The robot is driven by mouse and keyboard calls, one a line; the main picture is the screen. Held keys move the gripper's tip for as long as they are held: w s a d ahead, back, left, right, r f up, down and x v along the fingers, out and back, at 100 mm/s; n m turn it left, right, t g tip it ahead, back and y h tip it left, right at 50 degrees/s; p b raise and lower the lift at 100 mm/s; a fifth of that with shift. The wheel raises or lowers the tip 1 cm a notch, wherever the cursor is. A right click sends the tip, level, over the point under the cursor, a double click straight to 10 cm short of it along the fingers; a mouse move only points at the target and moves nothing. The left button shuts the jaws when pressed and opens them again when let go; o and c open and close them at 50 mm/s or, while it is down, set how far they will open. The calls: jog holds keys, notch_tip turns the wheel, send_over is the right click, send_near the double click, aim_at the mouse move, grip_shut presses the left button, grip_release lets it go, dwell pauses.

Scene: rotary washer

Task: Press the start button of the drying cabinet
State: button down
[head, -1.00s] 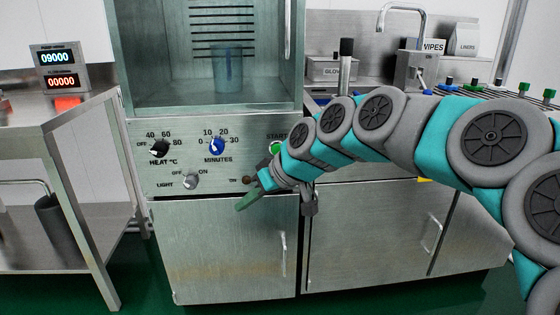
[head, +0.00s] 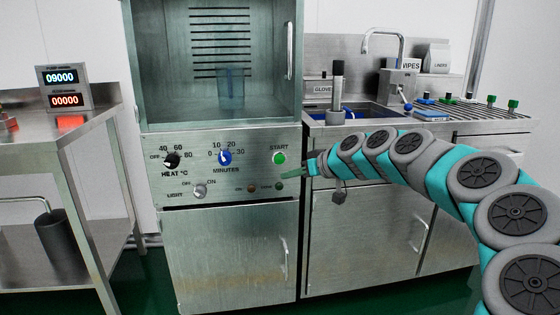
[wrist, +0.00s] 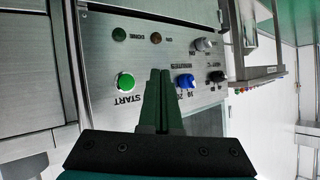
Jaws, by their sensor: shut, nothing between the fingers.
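The drying cabinet's control panel (head: 190,194) faces me. Its green start button (head: 279,158) sits at the panel's right, under the label START. In the wrist view the start button (wrist: 125,81) is left of my fingers and clear of them. My gripper (head: 287,175) is in front of the panel, just below the start button in the head view. In the wrist view my gripper (wrist: 159,72) has its two dark green fingers shut together and empty. I cannot tell the exact gap between the fingertips and the panel.
The panel also has a black heat knob (head: 171,159), a blue minutes knob (head: 225,157), a light switch (head: 199,190) and small lamps. A glass beaker (head: 230,88) stands inside the cabinet. A steel table (head: 62,140) is at left, a sink counter (head: 440,128) at right.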

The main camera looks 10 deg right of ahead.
jog(key=p, duration=0.3)
send_near(276, 162)
jog(key=a+f, duration=0.3)
jog(key=w, duration=0.2)
jog(key=shift+w+a, duration=0.25)
jog(key=shift+w, duration=0.15)
jog(key=shift+w+b, duration=0.15)
jog(key=shift+b, duration=0.2)
dwell(1.1)
jog(key=shift+w, duration=0.3)
jog(key=shift+w+b, duration=0.35)
jog(key=shift+w, duration=0.05)
dwell(0.7)
jog(key=shift+s, duration=0.1)
jog(key=shift+s+b, duration=0.65)
jog(key=shift+s, duration=0.1)
